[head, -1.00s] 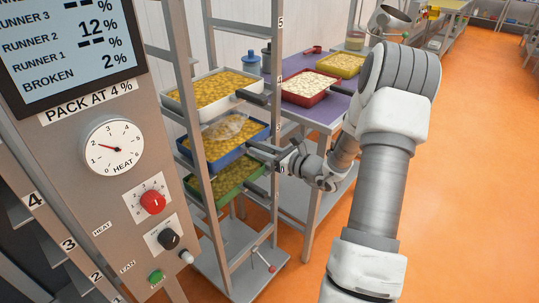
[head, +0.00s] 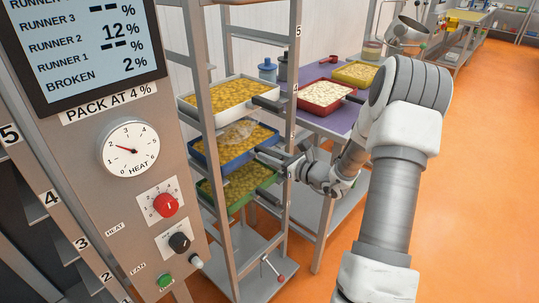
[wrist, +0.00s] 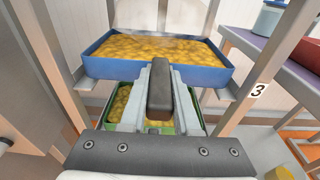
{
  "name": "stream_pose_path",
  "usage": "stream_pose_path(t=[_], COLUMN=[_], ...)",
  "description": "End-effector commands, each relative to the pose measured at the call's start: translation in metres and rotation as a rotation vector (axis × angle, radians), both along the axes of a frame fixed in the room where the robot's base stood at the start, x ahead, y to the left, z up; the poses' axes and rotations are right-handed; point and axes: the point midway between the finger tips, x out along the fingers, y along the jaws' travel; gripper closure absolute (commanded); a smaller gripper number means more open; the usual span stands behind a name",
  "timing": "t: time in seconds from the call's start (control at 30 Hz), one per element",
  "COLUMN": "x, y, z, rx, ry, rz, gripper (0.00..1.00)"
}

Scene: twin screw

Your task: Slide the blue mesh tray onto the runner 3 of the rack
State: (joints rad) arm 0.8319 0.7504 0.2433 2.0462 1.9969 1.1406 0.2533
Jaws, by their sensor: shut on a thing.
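The blue mesh tray (head: 238,157), filled with yellow pieces, sits between the rack posts (head: 292,140), below a white tray and above a green one. In the wrist view the blue tray (wrist: 108,70) looks level, with side ledges (wrist: 238,88) close to its height. The right post there bears the label 3 (wrist: 259,90). I cannot tell whether the tray rests fully on the ledges. My gripper (head: 283,161) is at its front, shut on its dark handle (wrist: 160,90). The fingers hide part of the front wall.
The white tray (head: 205,107) and green tray (head: 232,197) hold yellow pieces in the same rack. A purple table (head: 337,119) with a red tray (head: 324,104) and a yellow tray stands behind right. The control panel (head: 150,185) is at left. Orange floor is open at right.

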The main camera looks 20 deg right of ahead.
Motion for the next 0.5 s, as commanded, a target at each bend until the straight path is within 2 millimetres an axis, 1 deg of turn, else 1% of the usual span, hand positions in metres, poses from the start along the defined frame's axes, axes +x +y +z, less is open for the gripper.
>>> stream_pose_path(t=[0.4,0.43,0.5], x=[0.0007,0.0007,0.0006], y=[0.0001,0.0001,0.0001], z=[-0.0066,-0.0059,-0.0058], rx=[0.001,0.0,0.0], ry=[-0.006,-0.006,-0.005], rz=[0.001,0.0,0.0], gripper=[1.0,0.67,0.54])
